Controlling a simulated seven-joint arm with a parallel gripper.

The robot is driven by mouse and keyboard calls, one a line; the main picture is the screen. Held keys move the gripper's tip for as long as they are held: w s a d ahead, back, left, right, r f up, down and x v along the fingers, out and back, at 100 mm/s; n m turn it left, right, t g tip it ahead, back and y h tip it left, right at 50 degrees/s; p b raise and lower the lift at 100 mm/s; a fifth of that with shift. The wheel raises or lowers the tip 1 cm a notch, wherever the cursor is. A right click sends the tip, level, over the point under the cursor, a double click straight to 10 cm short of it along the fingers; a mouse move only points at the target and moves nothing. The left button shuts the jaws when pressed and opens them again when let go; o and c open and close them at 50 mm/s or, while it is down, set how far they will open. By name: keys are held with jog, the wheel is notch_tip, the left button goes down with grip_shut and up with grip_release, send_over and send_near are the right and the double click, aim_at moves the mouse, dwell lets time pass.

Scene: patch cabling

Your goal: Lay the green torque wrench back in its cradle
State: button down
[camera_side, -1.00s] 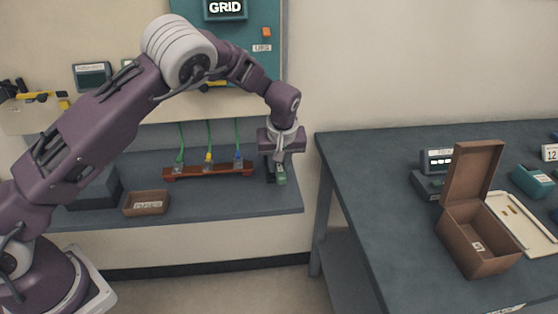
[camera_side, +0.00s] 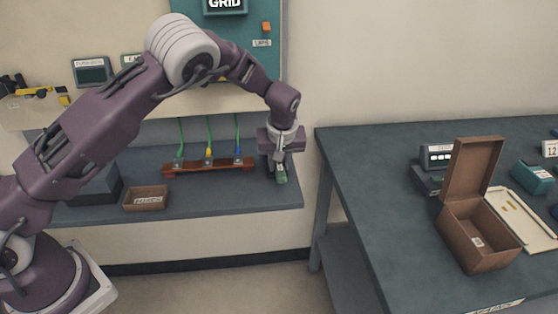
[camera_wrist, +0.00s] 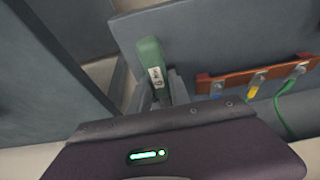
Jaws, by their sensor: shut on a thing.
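The green torque wrench (camera_side: 281,173) is in my gripper (camera_side: 279,161), near the front right corner of the back shelf in the side view. In the wrist view the wrench (camera_wrist: 152,66) shows as a green body with a white label, pointing away from my gripper (camera_wrist: 162,98). The fingers are shut on it; their contact is partly hidden. I cannot tell whether the wrench touches the shelf. I cannot make out a cradle for certain in either view.
A red-brown rack (camera_side: 209,169) with several coloured plugs on green cables stands left of my gripper, and a small brown bin (camera_side: 146,198) is further left. A separate table at right holds an open brown box (camera_side: 478,240) and a cream tray (camera_side: 528,222).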

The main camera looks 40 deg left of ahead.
jog(key=shift+f, duration=0.65)
jog(key=c, duration=1.1)
grip_release()
jog(key=v, duration=0.7)
